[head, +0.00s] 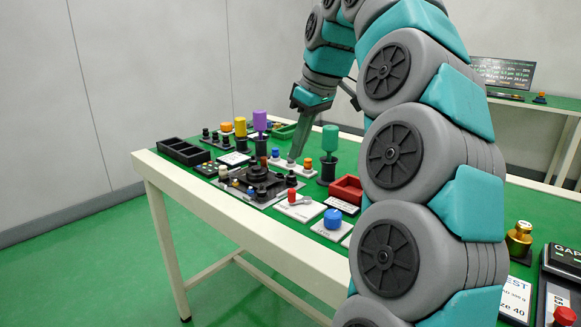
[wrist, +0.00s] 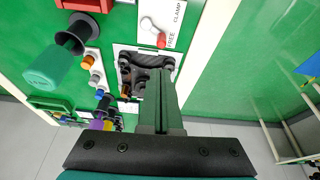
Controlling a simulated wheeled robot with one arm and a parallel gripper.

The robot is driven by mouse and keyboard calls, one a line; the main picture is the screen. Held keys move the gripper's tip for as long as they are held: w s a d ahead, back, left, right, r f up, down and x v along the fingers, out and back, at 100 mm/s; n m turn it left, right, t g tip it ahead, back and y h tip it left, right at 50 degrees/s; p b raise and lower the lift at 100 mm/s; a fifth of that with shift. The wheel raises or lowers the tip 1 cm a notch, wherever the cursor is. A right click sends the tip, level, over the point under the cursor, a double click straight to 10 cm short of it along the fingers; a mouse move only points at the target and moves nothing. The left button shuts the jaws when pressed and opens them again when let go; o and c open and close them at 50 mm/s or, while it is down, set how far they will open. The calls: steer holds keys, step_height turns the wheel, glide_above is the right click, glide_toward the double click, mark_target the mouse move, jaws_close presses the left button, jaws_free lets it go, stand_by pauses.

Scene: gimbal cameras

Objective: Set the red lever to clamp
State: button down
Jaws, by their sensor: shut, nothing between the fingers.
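The red lever (head: 293,197) sits on a small white plate near the table's front edge, right of the black fixture. In the wrist view the lever's red end (wrist: 161,40) lies beside the word FREE, and its pale pivot is farther left. The word CLAMP (wrist: 178,14) is printed farther up the same plate. My gripper (head: 294,158) is shut and empty, pointing down above the table behind the lever in the head view. In the wrist view my gripper's fingers (wrist: 161,75) show over the black fixture, below the lever plate and apart from it.
The black fixture (head: 262,178) has several raised knobs. A green-topped post (head: 329,140), a red bin (head: 345,190) and a blue knob (head: 333,218) stand near the lever. A black tray (head: 184,151) lies at the table's left end. The green floor is clear in front.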

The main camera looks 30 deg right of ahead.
steer(key=shift+x, duration=4.75)
